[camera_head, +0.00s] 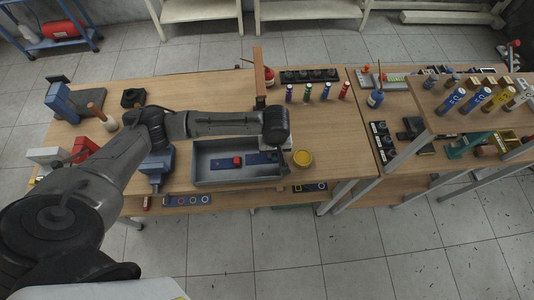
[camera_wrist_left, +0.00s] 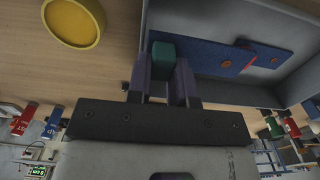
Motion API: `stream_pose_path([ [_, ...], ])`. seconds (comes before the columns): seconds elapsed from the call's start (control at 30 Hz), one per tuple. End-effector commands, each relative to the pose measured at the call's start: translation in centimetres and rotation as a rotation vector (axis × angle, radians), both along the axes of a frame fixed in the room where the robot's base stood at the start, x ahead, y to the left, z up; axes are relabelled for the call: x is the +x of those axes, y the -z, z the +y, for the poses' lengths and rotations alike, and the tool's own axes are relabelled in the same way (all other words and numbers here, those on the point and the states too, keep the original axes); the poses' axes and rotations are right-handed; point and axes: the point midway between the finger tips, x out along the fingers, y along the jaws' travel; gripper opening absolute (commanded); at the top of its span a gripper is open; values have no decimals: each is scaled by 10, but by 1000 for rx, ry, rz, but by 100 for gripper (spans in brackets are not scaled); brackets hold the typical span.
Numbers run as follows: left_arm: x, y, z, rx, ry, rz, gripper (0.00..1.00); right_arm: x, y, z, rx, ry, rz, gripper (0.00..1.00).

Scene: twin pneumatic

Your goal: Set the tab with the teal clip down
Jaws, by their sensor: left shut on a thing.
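My left gripper (camera_wrist_left: 163,68) is shut on the teal clip (camera_wrist_left: 162,49), which sits between its two fingers in the left wrist view. A blue tab (camera_wrist_left: 208,56) extends from beside the clip, over or in the grey tray (camera_head: 200,176). In the head view this tab (camera_head: 262,159) shows at the right of the tray, next to a second blue tab (camera_head: 223,164) with a red clip (camera_head: 237,161). My left wrist hides the fingertips and the teal clip there. I cannot tell whether the held tab touches the tray floor. My right gripper is not in view.
A yellow round dish (camera_head: 303,158) stands just right of the tray. A blue vise-like block (camera_head: 157,165) is at its left. An upright brown post (camera_head: 259,75) stands behind my wrist. Several coloured cylinders (camera_head: 307,92) stand at the back right. The tabletop behind the tray is mostly clear.

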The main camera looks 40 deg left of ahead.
Motion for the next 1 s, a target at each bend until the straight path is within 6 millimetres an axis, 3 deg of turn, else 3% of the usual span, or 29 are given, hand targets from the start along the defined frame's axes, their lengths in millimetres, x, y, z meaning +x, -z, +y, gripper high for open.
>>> stream_pose_path([
  [0.23,0,15,25,1,1,0,0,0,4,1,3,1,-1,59],
  [0.47,0,22,27,-1,2,-1,0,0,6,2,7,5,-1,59],
  [0.73,0,55,27,1,1,0,0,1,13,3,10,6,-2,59],
  [0.97,0,56,27,1,2,-1,0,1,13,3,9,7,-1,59],
  [1.0,0,57,27,1,2,-1,24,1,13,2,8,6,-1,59],
])
